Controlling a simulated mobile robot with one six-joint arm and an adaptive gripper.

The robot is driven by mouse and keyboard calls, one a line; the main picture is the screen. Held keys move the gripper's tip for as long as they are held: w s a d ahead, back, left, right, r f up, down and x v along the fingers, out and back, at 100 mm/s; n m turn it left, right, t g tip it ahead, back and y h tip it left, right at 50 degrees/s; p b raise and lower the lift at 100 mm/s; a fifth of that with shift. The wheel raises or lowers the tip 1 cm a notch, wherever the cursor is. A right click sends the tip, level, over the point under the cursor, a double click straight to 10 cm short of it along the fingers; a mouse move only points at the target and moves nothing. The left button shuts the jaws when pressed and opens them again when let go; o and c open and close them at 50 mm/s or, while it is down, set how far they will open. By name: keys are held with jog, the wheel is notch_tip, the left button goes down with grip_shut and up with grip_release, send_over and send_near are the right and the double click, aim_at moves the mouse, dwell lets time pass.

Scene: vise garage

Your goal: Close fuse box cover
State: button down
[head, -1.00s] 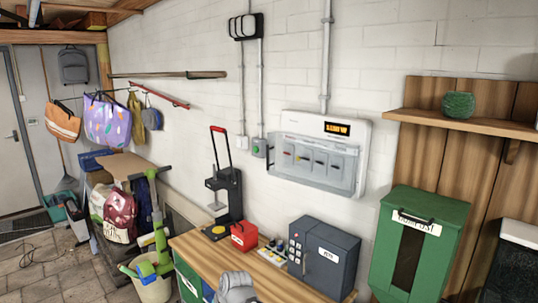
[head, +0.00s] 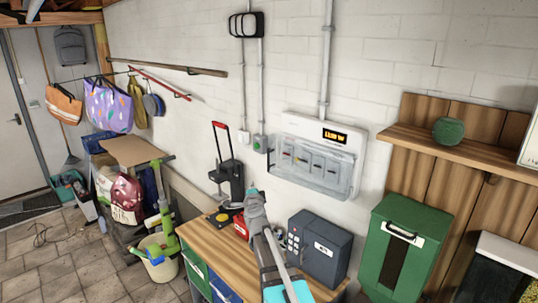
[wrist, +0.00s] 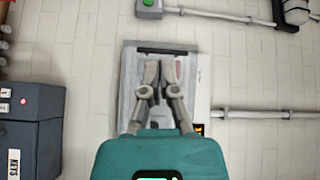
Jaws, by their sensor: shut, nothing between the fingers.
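The white fuse box (head: 300,125) is fixed to the wall and has a lit orange display at its top right. Its clear grey cover (head: 312,180) spans the lower part and appears to stand out from the box; I cannot tell its exact angle. In the wrist view the cover (wrist: 130,90) lies behind my gripper, and the fuse box (wrist: 203,95) shows at its right. My gripper (head: 253,192) is below and left of the cover in the head view. In the wrist view my gripper (wrist: 159,66) is shut and empty, its fingertips over the cover; contact is unclear.
A wooden workbench (head: 220,250) stands below, with a dark grey box (head: 318,250) and a red box (head: 241,226). A green cabinet (head: 413,225) and a wooden shelf (head: 470,150) are at the right. Conduits run up the wall.

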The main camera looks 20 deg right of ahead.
jog(key=d+m+h, duration=0.1)
jog(key=d+r+m+g+h, duration=0.1)
jog(key=d, duration=0.1)
jog(key=d+m+h+p, duration=0.1)
jog(key=d+m, duration=0.1)
jog(key=shift+s+r+g, duration=0.25)
jog(key=shift+r+g, duration=0.15)
send_near(273, 156)
jog(key=w, duration=0.4)
jog(key=shift+w+d+f, duration=0.1)
jog(key=shift+d+f, duration=0.05)
jog(key=shift+f, duration=0.1)
dwell(0.4)
jog(key=w+d, duration=0.3)
jog(key=shift+d, duration=0.1)
jog(key=shift+w+d, duration=0.15)
jog(key=shift+d, duration=0.05)
jog(key=shift+r, duration=0.15)
